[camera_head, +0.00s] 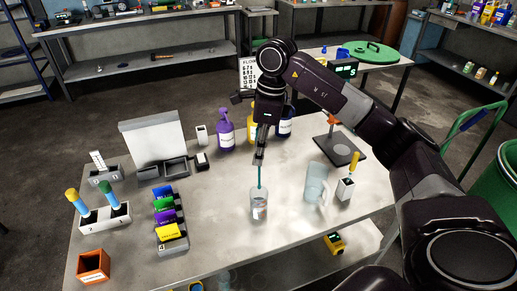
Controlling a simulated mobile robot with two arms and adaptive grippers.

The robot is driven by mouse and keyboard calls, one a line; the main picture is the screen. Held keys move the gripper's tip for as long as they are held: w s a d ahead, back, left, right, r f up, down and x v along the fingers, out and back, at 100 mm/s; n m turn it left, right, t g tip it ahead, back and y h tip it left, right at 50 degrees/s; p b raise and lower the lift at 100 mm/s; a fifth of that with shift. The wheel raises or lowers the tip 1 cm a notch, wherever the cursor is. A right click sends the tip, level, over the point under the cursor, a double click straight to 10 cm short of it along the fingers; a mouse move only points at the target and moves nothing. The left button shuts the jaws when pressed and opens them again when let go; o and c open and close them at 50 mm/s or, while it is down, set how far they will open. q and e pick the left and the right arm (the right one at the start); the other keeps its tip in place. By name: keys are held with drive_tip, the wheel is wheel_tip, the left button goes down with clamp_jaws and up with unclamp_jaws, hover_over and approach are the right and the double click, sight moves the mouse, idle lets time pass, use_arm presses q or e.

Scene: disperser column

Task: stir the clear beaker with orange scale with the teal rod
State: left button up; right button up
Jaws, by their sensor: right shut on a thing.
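The teal rod (259,174) is upright, held at its top by my right gripper (259,157), which is shut on it. The rod's lower end reaches down to the mouth of a clear beaker (259,207) near the front middle of the table. It appears to enter the beaker, but its tip is hard to make out. The beaker's scale is too small for me to tell its colour clearly. My left gripper is not in view.
A rack of coloured blocks (171,239) is to the left. Purple (226,133) and dark blue bottles (284,124) stand behind. An orange box (93,265) sits front left.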

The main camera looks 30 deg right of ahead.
sight(259, 179)
drive_tip(key=shift+f+b, duration=0.45)
drive_tip(key=shift+f, duration=0.45)
drive_tip(key=shift+f+b, duration=3.3)
drive_tip(key=shift+f, duration=1.35)
drive_tip(key=shift+a, duration=0.2)
